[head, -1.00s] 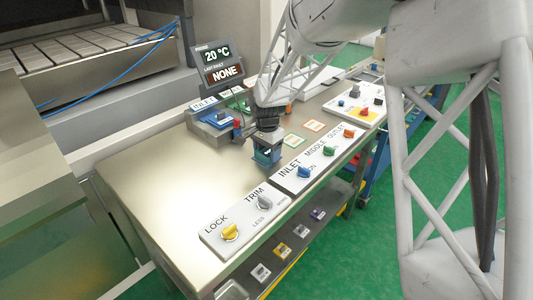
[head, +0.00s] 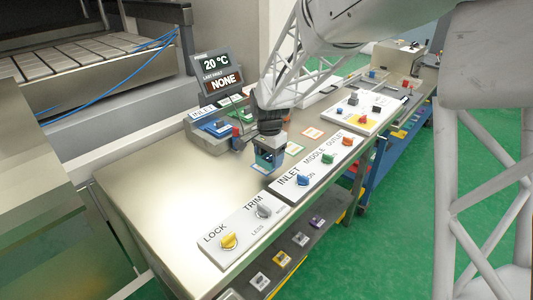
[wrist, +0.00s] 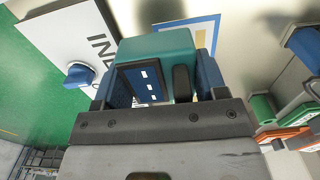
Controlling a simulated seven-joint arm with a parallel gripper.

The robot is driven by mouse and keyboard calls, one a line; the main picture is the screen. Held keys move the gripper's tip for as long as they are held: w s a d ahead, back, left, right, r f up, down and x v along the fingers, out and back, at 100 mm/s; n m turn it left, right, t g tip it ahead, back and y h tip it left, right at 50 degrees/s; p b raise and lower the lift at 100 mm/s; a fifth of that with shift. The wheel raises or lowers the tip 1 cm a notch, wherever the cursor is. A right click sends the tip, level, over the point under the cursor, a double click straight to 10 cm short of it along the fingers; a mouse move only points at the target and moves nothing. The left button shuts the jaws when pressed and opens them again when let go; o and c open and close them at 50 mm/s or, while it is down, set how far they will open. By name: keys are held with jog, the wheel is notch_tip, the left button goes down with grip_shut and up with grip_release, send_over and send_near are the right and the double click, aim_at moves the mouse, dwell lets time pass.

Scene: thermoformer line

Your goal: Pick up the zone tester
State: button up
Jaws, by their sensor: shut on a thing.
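My gripper (head: 268,160) is over the metal bench, behind the INLET end of the switch panel, pointing down. In the wrist view its two blue fingers (wrist: 162,80) are shut on the zone tester (wrist: 165,45), a teal block with a dark blue face carrying white marks. In the head view the tester is mostly hidden between the fingers. A blue-bordered card (wrist: 190,24) lies on the bench beside the tester in the wrist view. I cannot tell how far the tester is above the bench.
The labelled panel with INLET, MIDDLE and OUTLET knobs (head: 318,165) runs along the front edge. The LOCK and TRIM panel (head: 243,228) is nearer. A rack of coloured units (head: 217,124) and a display (head: 220,75) stand behind. The left bench top is bare.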

jog(key=s, duration=0.4)
jog(key=s+d, duration=0.1)
jog(key=s, duration=0.3)
jog(key=s+d+r, duration=0.1)
jog(key=s, duration=0.3)
jog(key=shift+d, duration=0.2)
jog(key=shift+w+r, duration=0.1)
jog(key=shift+w, duration=0.05)
jog(key=w+d+r, duration=0.2)
jog(key=w+d, duration=0.1)
jog(key=w, duration=0.7)
jog(key=w+d+r, duration=0.2)
jog(key=w+d, duration=0.2)
jog(key=w, duration=0.6)
jog(key=r, duration=0.1)
send_over(313, 133)
jog(key=shift+r, duration=0.1)
jog(key=shift+f, duration=2.5)
jog(key=shift+f, duration=0.1)
jog(key=shift+f, duration=2.4)
